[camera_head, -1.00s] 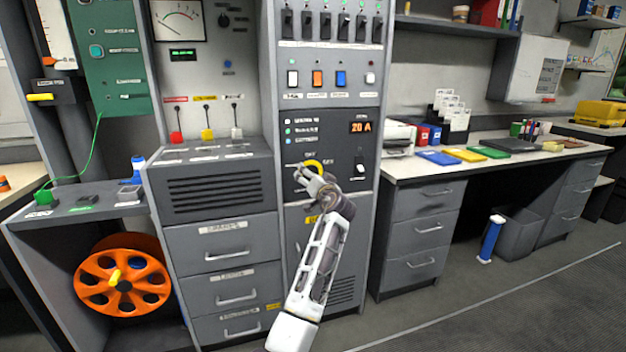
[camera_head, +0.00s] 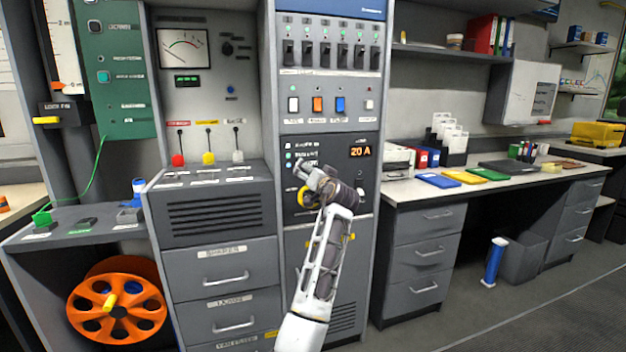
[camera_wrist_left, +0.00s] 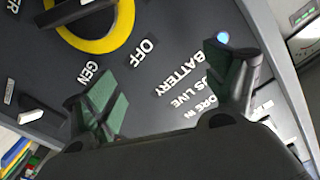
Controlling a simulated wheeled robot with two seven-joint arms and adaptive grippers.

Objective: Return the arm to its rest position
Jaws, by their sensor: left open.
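My left arm reaches up from the bottom of the head view to the front of the grey command panel (camera_head: 336,215). My left gripper (camera_head: 306,172) is in front of the panel, just above and beside a yellow ring-shaped rotary control (camera_head: 304,197). In the left wrist view the two dark green finger pads (camera_wrist_left: 165,95) stand wide apart with nothing between them. The yellow ring (camera_wrist_left: 95,40) shows there beyond the fingers, apart from them, with the labels OFF, GEN and BATTERY nearby. My right gripper is not in view.
The panel carries an orange 20 A display (camera_head: 361,152) and rows of switches (camera_head: 318,104). Grey drawers (camera_head: 228,278) stand to the left, with an orange cable reel (camera_head: 117,302) beyond. A desk (camera_head: 480,186) with coloured folders stands to the right. Open floor (camera_head: 450,325) lies in front.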

